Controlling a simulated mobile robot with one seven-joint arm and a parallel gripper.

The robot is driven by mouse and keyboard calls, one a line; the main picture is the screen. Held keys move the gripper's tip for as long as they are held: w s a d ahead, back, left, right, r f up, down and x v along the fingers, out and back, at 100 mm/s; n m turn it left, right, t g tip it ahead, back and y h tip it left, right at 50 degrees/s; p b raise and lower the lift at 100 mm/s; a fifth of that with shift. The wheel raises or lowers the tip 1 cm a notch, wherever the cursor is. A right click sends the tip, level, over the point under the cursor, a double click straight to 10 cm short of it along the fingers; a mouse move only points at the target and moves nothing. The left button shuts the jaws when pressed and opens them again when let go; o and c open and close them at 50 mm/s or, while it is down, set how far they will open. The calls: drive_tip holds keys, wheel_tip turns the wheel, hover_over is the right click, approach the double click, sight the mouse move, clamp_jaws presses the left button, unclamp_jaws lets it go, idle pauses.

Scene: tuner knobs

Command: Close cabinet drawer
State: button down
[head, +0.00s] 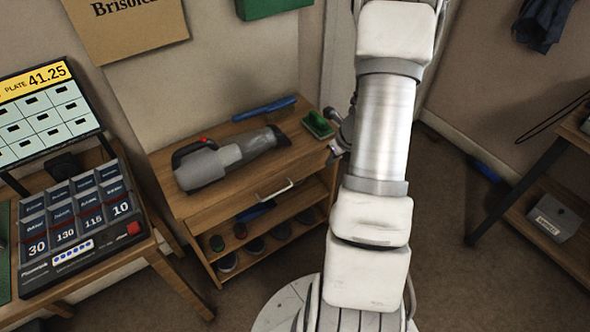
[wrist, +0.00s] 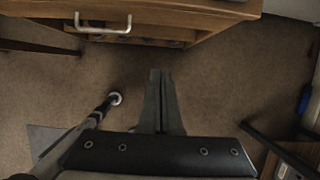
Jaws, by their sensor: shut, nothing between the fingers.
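The wooden cabinet (head: 217,132) stands against the wall in the head view, left of my arm. Its drawer front carries a pale bar handle (head: 275,190), above open shelves. The handle also shows at the upper left of the wrist view (wrist: 103,25). I cannot clearly tell how far the drawer stands out. My gripper (wrist: 160,75) is shut and empty, with its fingers pointing toward the cabinet front. In the wrist view the fingertips appear below and right of the handle, apart from it. In the head view my arm mostly hides the gripper.
A grey handheld vacuum (head: 225,158) and a green brush (head: 318,124) lie on the cabinet top. Several shoes sit on its lower shelf. A desk with a keypad panel (head: 80,225) stands at left, and a table (head: 545,160) at right. Brown floor lies between.

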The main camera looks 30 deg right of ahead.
drive_tip(key=s+a+f+m+y+b, duration=0.25)
drive_tip(key=a+f+y, duration=0.45)
drive_tip(key=a+f, duration=0.65)
drive_tip(key=m+t+y+b, duration=0.6)
drive_tip(key=t, duration=0.2)
approach(199, 215)
drive_tip(key=x, duration=0.5)
drive_tip(key=shift+s+a+f, duration=0.1)
drive_tip(key=shift+s+a, duration=0.2)
drive_tip(key=shift+a, duration=0.05)
drive_tip(key=shift+w+m, duration=0.25)
drive_tip(key=shift+w, duration=0.35)
